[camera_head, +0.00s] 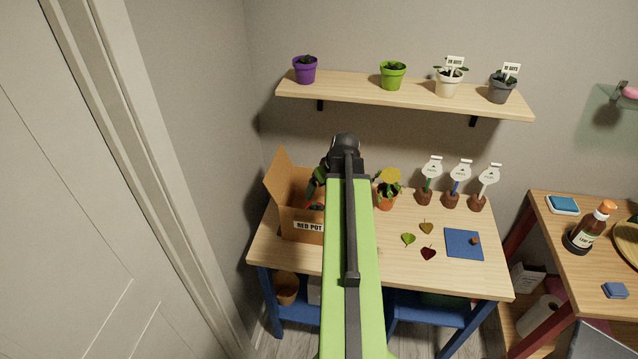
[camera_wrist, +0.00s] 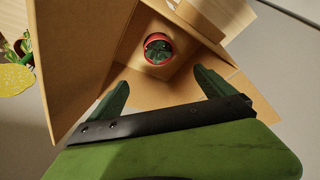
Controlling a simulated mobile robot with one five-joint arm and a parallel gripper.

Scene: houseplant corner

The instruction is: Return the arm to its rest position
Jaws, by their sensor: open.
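My green arm reaches forward over the wooden table (camera_head: 470,277) in the head view. My gripper (camera_wrist: 160,92) is open in the wrist view, its two green fingers spread apart with nothing between them. In the head view it is partly hidden behind my arm, at the right side of the cardboard box (camera_head: 290,188). In the wrist view the gripper faces into the open box (camera_wrist: 100,70). A red pot (camera_wrist: 158,48) with a plant stands inside the box, apart from the fingers.
A potted plant with a yellow leaf (camera_head: 388,187) stands right of my gripper; several labelled stakes in brown pots are further right. Loose leaves (camera_head: 408,239) and a blue mat (camera_head: 464,244) lie in front. A shelf (camera_head: 400,93) with several pots hangs above. A door (camera_head: 70,200) is left.

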